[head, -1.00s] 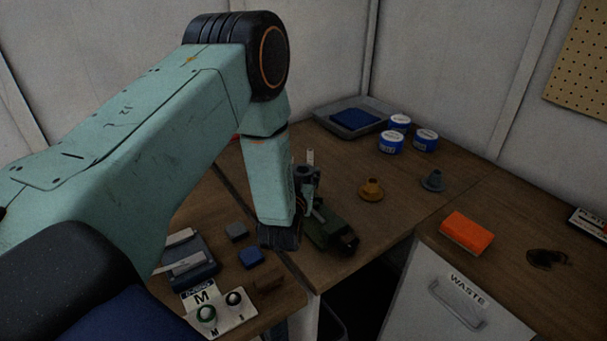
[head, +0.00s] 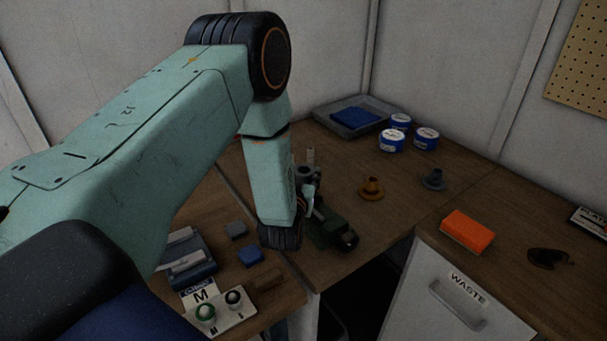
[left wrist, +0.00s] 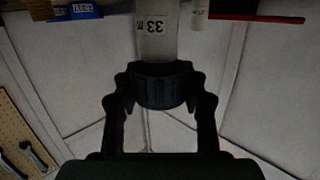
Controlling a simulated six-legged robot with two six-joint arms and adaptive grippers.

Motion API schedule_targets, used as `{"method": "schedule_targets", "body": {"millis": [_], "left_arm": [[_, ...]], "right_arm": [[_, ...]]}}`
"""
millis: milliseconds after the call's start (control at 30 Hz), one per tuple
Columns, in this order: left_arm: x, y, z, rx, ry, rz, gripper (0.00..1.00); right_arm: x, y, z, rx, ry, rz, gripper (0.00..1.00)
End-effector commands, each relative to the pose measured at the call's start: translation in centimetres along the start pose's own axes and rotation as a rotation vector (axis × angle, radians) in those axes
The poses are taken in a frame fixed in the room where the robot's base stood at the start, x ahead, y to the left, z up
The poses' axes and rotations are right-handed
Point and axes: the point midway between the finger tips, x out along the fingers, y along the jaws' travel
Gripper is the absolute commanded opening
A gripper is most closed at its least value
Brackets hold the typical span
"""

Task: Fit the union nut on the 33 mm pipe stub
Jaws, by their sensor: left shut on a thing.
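My left gripper (left wrist: 162,102) is shut on the union nut (left wrist: 163,86), a dark ring between its two fingers in the left wrist view. The grey pipe stub (left wrist: 157,42) marked 33 runs into the nut's upper edge in that view. I cannot tell whether the nut is around the stub's end or only in front of it. My right gripper is not in view.
Two flanged parts, ochre (head: 371,189) and grey (head: 433,180), stand right of the fixture. Blue-and-white tins (head: 391,142) and a grey tray (head: 326,116) are behind. An orange block (head: 467,232) lies right. A thin pale stub (left wrist: 198,14) stands near the marked one.

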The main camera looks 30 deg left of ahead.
Motion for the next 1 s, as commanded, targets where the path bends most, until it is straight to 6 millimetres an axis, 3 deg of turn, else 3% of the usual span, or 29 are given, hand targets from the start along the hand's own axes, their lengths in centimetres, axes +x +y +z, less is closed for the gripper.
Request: {"method": "schedule_targets", "body": {"millis": [1000], "left_arm": [[0.4, 0.0, 2.7, 0.000, 0.001, 0.000, 0.16]], "right_arm": [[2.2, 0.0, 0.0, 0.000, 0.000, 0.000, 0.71]]}}
